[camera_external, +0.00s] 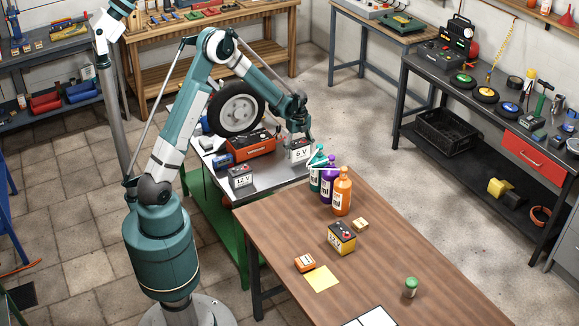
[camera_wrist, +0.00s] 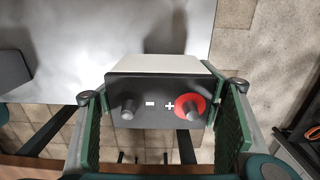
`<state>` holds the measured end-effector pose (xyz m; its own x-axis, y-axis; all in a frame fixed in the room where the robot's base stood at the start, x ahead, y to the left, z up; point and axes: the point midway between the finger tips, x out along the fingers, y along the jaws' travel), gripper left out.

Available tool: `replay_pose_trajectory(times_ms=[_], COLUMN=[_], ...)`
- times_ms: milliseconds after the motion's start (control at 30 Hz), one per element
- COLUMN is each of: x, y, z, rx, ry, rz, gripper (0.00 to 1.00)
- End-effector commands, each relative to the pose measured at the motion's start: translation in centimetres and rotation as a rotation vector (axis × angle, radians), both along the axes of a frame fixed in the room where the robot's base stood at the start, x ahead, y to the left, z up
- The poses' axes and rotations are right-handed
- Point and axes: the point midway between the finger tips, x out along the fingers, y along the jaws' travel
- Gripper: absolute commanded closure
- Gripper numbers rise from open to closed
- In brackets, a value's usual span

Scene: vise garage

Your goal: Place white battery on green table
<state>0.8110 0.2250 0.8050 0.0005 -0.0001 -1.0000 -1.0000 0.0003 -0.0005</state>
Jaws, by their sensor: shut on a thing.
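A white battery marked 6 V (camera_external: 301,152) hangs below my gripper (camera_external: 298,138) at the right side of the green table. My gripper is shut on it. In the wrist view the battery's dark top (camera_wrist: 150,90), with a minus and a red plus terminal, sits between the two green-padded fingers. The green table (camera_external: 275,180) has a grey metal top and green legs. Its top (camera_wrist: 120,25) fills the upper part of the wrist view, and floor shows below and right of the battery. I cannot tell whether the battery touches the table.
Teal, purple (camera_external: 327,180) and orange (camera_external: 342,192) bottles stand close by on the wooden table (camera_external: 290,225). The metal top's front middle is clear.

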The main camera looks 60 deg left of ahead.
Motion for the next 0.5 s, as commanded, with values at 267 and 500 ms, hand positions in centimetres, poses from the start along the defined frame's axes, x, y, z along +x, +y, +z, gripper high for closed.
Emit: replay_pose_trajectory(times_ms=[267,500], x=[0.0,0.0], y=[0.0,0.0], z=[-0.7,-3.0], rx=[0.000,0.000], ry=[0.000,0.000], rz=[0.000,0.000], gripper=[0.68,0.68])
